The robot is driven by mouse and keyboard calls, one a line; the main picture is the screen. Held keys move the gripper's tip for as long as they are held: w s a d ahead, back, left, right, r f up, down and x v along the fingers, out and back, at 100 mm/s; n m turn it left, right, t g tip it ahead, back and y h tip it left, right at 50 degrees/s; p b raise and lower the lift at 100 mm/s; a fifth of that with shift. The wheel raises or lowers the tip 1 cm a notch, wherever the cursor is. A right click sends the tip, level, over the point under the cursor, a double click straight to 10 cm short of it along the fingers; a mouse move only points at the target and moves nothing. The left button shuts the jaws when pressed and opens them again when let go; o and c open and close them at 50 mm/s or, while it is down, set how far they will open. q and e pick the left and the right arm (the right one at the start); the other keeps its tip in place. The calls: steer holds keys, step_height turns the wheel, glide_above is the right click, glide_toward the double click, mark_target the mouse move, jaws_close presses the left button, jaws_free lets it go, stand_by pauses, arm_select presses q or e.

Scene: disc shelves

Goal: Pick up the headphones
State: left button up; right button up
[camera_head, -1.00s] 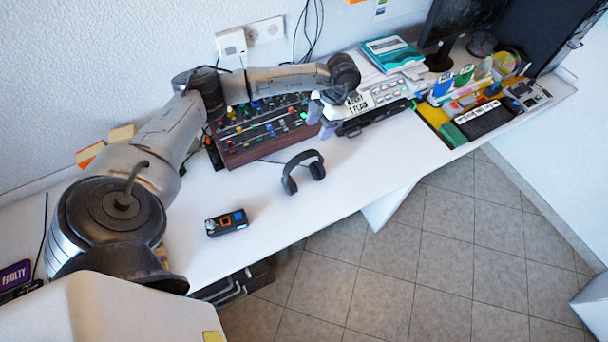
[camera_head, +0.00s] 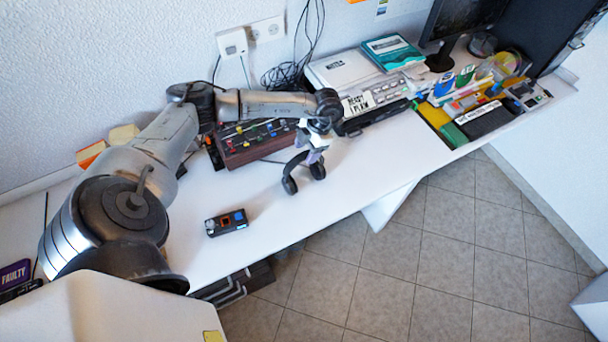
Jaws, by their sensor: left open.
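The black headphones (camera_head: 290,179) stand on the white desk near its front edge, in the middle of the head view. My left gripper (camera_head: 314,156) is open and points down right at the headphones' band. Its fingers hide the upper right part of the band. One ear cup shows at the lower left and the other just below the fingers. I cannot tell whether the fingers touch the band. My right gripper is not in view.
A small dark device (camera_head: 227,222) lies left of the headphones. A mixer with coloured knobs (camera_head: 249,143) stands behind, under my arm. A keyboard device (camera_head: 372,104) is at the back right. The desk (camera_head: 395,150) is clear to the right.

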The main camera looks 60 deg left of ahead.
arm_select(q)
steer(key=x, duration=0.4)
steer(key=shift+s+d+f, duration=0.1)
steer(key=shift+s, duration=0.05)
steer(key=shift+c, duration=0.2)
jaws_close()
